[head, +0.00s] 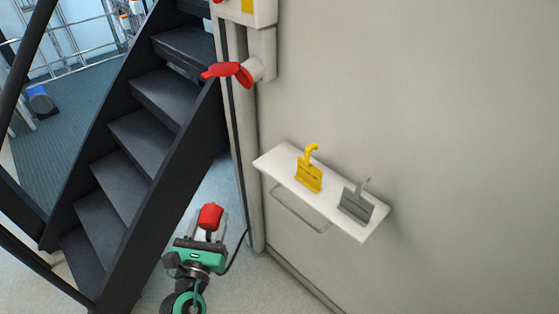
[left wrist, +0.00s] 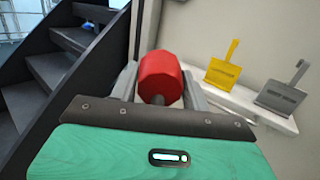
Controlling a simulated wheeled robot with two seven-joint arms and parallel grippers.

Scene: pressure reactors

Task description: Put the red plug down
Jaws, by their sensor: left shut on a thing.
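The red plug (head: 210,216) is held in my left gripper (head: 208,228), in front of the wall and left of the white shelf (head: 268,161). In the left wrist view the red plug (left wrist: 160,77) sits between the two grey fingers (left wrist: 158,90), its round red end facing up and away. The plug is clear of the shelf. A dark cable hangs near the gripper in the head view. My right gripper is in neither view.
A yellow hooked holder (head: 309,172) and a grey one (head: 357,203) stand on the shelf. A rail (head: 298,211) runs below it. A red-handled socket (head: 230,72) is on the post above. Dark stairs (head: 140,150) rise at the left.

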